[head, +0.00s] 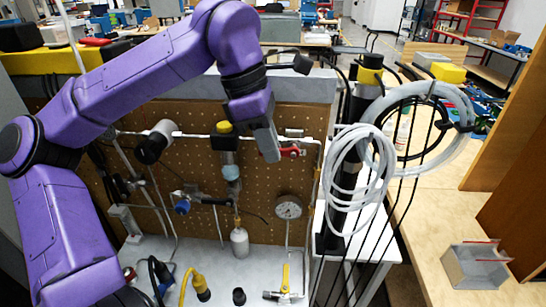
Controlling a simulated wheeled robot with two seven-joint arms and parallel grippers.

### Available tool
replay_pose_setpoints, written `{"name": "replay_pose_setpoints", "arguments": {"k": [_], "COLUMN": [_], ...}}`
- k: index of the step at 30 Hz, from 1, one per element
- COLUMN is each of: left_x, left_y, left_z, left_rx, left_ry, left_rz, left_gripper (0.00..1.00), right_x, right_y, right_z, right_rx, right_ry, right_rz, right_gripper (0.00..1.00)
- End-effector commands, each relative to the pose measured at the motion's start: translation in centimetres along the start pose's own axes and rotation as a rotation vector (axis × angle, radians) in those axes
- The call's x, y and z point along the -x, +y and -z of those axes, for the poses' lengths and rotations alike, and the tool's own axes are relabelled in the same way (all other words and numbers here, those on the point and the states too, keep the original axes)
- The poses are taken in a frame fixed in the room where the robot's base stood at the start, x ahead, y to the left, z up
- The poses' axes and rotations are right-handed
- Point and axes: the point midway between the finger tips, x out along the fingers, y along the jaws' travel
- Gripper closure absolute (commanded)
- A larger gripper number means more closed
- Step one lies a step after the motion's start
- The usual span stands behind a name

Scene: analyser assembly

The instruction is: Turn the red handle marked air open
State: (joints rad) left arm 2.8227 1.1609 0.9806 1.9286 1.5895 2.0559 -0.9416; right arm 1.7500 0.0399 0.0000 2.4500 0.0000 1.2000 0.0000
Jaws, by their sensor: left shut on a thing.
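A red valve handle (290,152) sits on the pipework at the upper right of the brown perforated panel (265,205). My purple left arm reaches over from the left, and my left gripper (274,156) points down beside the handle. The gripper is shut on the handle, hiding its left part. I cannot read any "air" marking. The handle looks roughly level, in line with the pipe. My right gripper is not in view.
A round gauge (288,207) and a yellow-handled valve (285,278) are below. A filter with a yellow top (223,135) stands left of the gripper. Coiled white hoses (355,165) hang to the right. A grey bin (474,267) is on the wooden bench.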

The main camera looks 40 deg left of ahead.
Motion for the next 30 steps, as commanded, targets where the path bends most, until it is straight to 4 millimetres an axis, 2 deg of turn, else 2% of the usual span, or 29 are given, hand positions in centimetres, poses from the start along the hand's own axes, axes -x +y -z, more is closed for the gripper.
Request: {"name": "replay_pose_setpoints", "arguments": {"k": [1,3,12,30], "left_x": [-1.3,-1.4,-2.0,-2.0], "left_y": [-0.1,-0.1,-0.1,-0.2], "left_z": [0.5,0.6,0.8,0.8], "left_rx": [0.001,0.001,0.005,0.004], "left_ry": [-0.030,-0.078,-0.212,-0.259], "left_rz": [0.009,0.010,0.020,0.021], "left_gripper": [1.00,1.00,1.00,1.00], "right_x": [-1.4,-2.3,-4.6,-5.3], "right_y": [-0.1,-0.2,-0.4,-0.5], "right_z": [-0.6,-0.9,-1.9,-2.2], "right_rx": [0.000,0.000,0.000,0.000], "right_ry": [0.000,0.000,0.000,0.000], "right_rz": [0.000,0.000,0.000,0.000], "right_gripper": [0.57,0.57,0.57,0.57]}}
